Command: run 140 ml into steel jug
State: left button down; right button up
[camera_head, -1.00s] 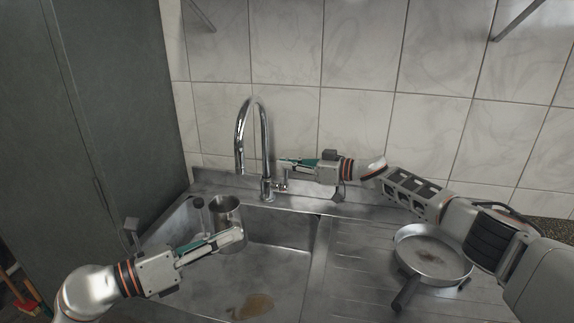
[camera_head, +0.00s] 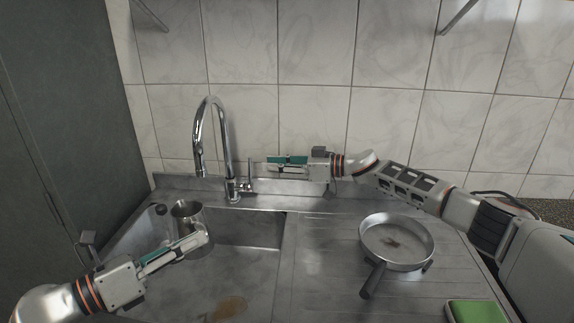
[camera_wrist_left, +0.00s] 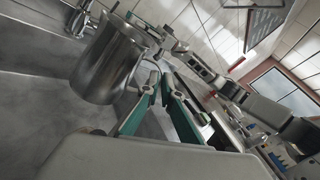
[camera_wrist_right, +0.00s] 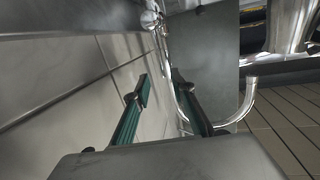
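The steel jug (camera_head: 187,218) is over the sink's left part, near and below the tap spout's end (camera_head: 200,174). It fills the upper left of the left wrist view (camera_wrist_left: 105,65). My left gripper (camera_head: 203,238) is at the jug's side, its fingertips close together and seemingly closed on its handle, which is mostly hidden. The chrome tap (camera_head: 228,150) has a side lever (camera_head: 250,178); no water stream is visible. My right gripper (camera_head: 270,164) is just right of the lever, apart from it, with an empty gap between its fingers (camera_wrist_right: 162,90). The jug's inside is too dark to read.
A pan (camera_head: 385,235) lies on the drainboard (camera_head: 315,260) right of the sink, with a green sponge (camera_head: 475,312) at the front. A tiled wall (camera_head: 315,120) stands close behind the tap. A brown stain (camera_head: 230,308) marks the basin.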

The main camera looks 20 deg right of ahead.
jog(key=shift+v, duration=2.15)
pick_arm(q)
jog(key=shift+r, duration=0.2)
notch_tip(320, 180, up, 6)
jog(key=shift+f, duration=0.15)
pick_arm(e)
jog(key=shift+a, duration=0.1)
